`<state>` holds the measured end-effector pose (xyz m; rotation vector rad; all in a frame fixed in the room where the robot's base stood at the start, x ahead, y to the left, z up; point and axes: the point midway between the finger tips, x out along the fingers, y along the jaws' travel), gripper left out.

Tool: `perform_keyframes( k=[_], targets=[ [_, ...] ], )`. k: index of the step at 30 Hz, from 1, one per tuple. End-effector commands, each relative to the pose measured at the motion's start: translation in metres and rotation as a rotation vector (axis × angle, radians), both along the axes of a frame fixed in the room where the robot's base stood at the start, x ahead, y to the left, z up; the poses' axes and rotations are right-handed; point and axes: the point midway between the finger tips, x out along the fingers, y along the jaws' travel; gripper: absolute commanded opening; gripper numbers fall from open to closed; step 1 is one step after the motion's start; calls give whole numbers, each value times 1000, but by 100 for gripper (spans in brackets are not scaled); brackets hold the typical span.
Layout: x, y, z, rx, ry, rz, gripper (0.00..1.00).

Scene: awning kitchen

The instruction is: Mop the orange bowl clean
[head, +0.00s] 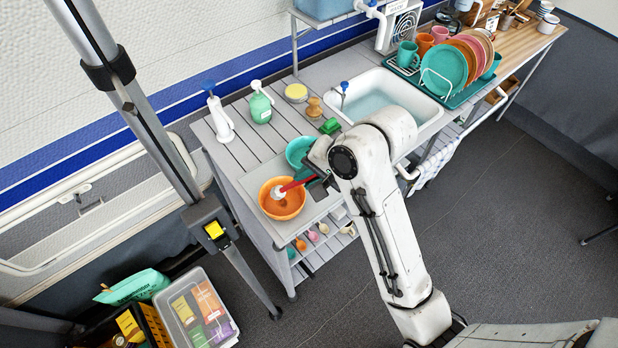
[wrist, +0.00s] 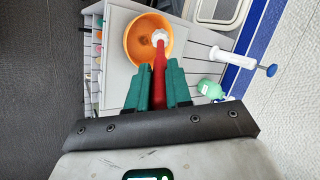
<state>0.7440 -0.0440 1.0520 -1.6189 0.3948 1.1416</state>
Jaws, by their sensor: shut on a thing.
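The orange bowl (head: 282,204) stands on the light board at the near left end of the counter. It also shows in the wrist view (wrist: 133,38), with a brownish patch on its inside. My gripper (head: 312,180) is shut on the red handle of a brush with a white head (head: 277,192). In the wrist view the red handle (wrist: 158,88) runs between the teal fingers of my gripper (wrist: 158,72). The white head is inside the bowl near its wall; I cannot tell if it touches. My arm covers part of the handle in the head view.
A teal bowl (head: 299,150) stands just behind the orange bowl. A grey pole (head: 150,120) stands at the left.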

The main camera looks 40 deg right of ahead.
Motion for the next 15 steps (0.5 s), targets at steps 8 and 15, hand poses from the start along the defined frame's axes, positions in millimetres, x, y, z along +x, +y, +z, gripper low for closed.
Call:
perform_keyframes(
  k=[8,15],
  targets=[
    [0,0,1,0,-1,-1,0],
    [1,0,17,0,-5,0,0]
  ],
)
